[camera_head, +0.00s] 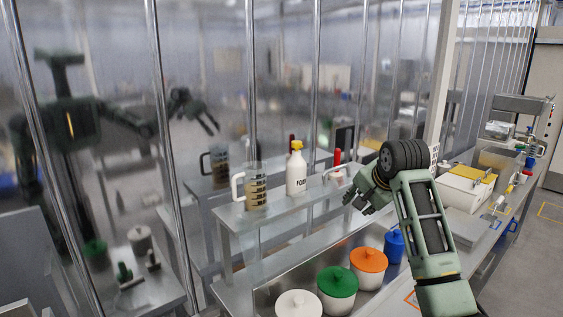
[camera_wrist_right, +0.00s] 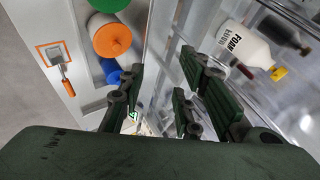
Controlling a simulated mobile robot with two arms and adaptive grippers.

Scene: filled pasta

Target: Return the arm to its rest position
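My right arm (camera_head: 425,235) reaches in from the lower right in the head view. Its gripper (camera_head: 362,197) is in the air over the bench, near the right end of the raised shelf. In the right wrist view the fingers of the right gripper (camera_wrist_right: 155,92) are spread apart with nothing between them, so it is open. My left arm and left gripper do not show directly; a robot reflection appears in the glass at the left of the head view.
A measuring jug (camera_head: 254,188) and white FOAM bottle (camera_head: 296,173) stand on the raised shelf (camera_head: 285,208). Below are containers with white (camera_head: 299,303), green (camera_head: 337,281), orange (camera_head: 368,260) and blue (camera_head: 394,243) lids. A white box (camera_head: 464,188) stands right of my arm. Glass panels bound the back.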

